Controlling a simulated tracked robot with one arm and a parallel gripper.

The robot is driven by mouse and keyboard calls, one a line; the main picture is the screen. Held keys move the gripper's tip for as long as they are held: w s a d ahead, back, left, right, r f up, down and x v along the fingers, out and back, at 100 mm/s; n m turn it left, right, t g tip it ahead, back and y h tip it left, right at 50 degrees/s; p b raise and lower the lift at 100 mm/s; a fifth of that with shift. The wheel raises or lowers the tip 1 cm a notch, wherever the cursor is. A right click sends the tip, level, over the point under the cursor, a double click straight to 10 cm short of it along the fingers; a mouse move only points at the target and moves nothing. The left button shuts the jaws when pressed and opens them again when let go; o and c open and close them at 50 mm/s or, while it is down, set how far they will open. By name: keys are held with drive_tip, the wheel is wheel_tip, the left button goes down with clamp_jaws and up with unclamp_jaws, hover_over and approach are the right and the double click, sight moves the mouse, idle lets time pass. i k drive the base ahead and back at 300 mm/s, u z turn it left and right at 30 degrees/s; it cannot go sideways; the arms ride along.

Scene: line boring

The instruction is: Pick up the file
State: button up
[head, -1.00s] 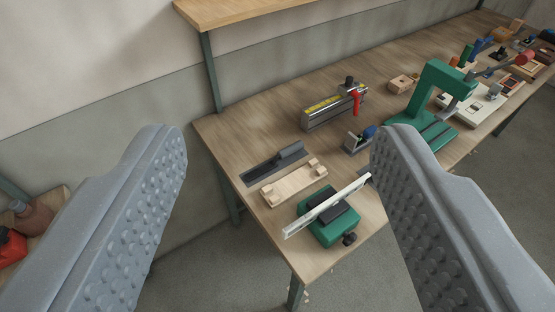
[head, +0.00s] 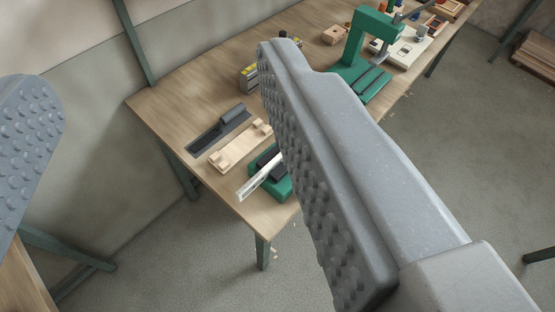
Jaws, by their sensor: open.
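My gripper (head: 157,80) is open and empty, its two grey studded fingers wide apart in front of the bench. I cannot pick out the file for sure. A long dark grey piece with a thicker raised part (head: 207,136) lies flat near the bench's left end. Beside it lies a pale wooden piece with a small block at each end (head: 238,149). A green vise (head: 283,187) stands at the near corner with a light flat bar (head: 255,185) across it. The right finger hides part of the vise and bar. The gripper touches none of these.
The wooden bench (head: 165,100) runs to the upper right. A yellow-and-grey device (head: 248,77) is partly behind the right finger. A green press (head: 363,50) and several small items stand farther along. Concrete floor (head: 440,150) is open at the right.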

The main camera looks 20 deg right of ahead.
sight(238, 109)
drive_tip(key=z, duration=0.05)
drive_tip(key=i, duration=0.95)
drive_tip(key=z, duration=0.55)
